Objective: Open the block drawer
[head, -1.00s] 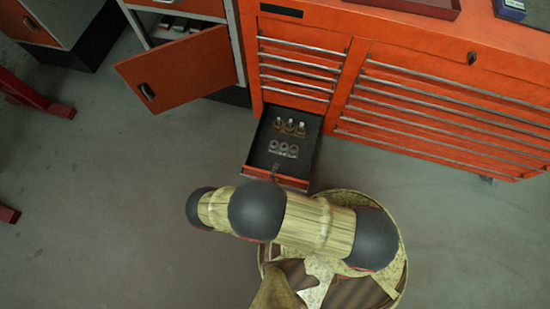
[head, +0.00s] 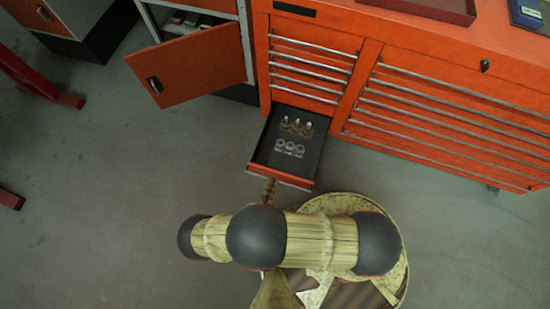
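The block drawer (head: 285,163) is the bottom drawer of the narrow left column in the orange tool cabinet. It stands pulled far out, and its dark interior shows. Several bolt-like pieces (head: 296,126) and three ring-shaped pieces (head: 290,146) lie inside it. My gripper (head: 269,188) is mostly hidden under my arm. Only a small brownish part shows, at or just in front of the left half of the drawer's front edge. I cannot tell whether it touches the drawer or whether its fingers are open or shut.
The orange tool cabinet (head: 400,55) has several other drawers, all shut. Left of it, an orange cabinet door (head: 200,70) stands open over the floor. Red metal legs (head: 45,85) stand at the far left. The grey floor (head: 120,200) is clear left of my arm.

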